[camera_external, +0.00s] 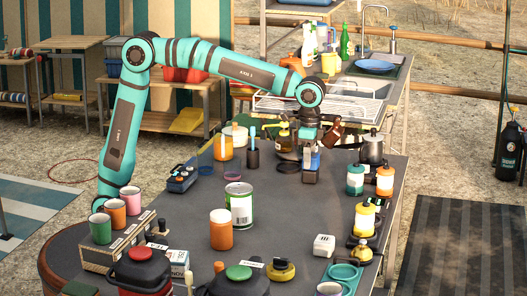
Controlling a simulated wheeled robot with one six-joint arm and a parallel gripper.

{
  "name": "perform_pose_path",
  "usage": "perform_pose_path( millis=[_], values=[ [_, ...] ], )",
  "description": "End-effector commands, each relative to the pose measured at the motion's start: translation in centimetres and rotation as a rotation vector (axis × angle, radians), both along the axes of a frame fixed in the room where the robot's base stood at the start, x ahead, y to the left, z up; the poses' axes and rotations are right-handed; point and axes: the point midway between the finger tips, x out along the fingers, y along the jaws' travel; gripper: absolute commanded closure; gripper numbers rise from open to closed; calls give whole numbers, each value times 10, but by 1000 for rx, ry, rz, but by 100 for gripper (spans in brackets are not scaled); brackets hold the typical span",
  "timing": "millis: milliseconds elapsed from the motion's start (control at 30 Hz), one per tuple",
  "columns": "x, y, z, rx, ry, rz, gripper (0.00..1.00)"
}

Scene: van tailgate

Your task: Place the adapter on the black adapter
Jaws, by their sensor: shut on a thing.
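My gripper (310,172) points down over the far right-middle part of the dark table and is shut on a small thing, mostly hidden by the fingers. A patch of blue (315,160) shows at the fingers; I take the held thing to be the adapter, but its shape is unclear. Whether it touches the table cannot be told. I cannot pick out the black adapter with certainty. A small white block (324,243) lies apart at the front right.
A tin can (239,206) and an orange jar (220,230) stand mid-table. Teal (355,180) and orange (385,180) jars and a metal pot (371,148) are right of my gripper. A blue-black device (181,179) lies left. The table between tin and right-hand jars is clear.

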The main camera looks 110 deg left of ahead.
Motion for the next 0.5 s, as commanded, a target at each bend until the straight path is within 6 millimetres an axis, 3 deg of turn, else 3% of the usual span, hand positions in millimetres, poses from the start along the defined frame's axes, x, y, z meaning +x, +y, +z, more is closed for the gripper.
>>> perform_pose_path(
  millis=[233, 267, 367, 500],
  values=[
    [0, 0, -2, 0, 0, 0, 81],
    [0, 0, -2, 0, -1, 0, 55],
    [0, 0, -2, 0, -1, 0, 35],
    [0, 0, -2, 0, -1, 0, 35]
  ],
)
